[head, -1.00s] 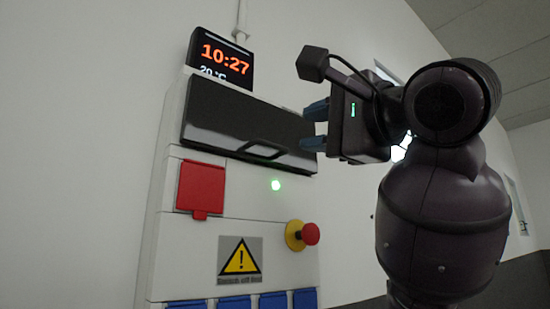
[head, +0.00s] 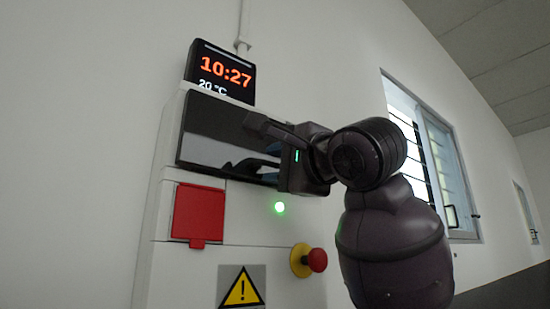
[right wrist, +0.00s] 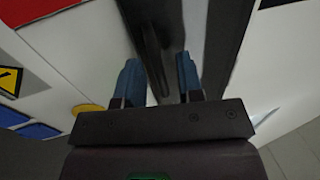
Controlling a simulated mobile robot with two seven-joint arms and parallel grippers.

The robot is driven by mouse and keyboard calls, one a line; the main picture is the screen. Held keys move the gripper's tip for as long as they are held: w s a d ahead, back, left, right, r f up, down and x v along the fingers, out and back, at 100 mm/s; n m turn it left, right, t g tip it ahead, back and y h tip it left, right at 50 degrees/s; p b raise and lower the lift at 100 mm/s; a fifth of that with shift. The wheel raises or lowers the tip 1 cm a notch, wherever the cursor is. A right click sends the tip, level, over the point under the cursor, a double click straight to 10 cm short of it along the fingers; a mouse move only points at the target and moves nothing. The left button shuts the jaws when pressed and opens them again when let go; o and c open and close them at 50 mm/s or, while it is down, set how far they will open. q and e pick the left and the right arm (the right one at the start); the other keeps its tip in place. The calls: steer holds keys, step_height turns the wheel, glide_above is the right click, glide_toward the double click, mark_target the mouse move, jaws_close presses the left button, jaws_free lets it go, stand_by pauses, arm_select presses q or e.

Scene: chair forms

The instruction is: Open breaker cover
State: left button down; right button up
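The breaker cover (head: 212,125) is a glossy black panel across the top of the white cabinet, closed, with a black handle (head: 243,166) low on its front. My right gripper (head: 266,160) is at the right part of the cover, partly hidden by its own wrist. In the right wrist view, its two blue fingers (right wrist: 159,75) stand apart, with the dark handle bar (right wrist: 150,50) between them. Gaps show beside the bar, so the gripper looks open around the handle. My left gripper is not in view.
Below the cover are a red flap (head: 198,212), a green light (head: 279,207), a red knob on a yellow base (head: 316,260) and a warning sign (head: 241,289). A clock display (head: 221,73) stands above the cabinet. A barred window (head: 430,160) is at the right.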

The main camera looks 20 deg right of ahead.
steer(key=shift+w+a, duration=0.15)
steer(key=shift+w, duration=0.3)
jaws_close()
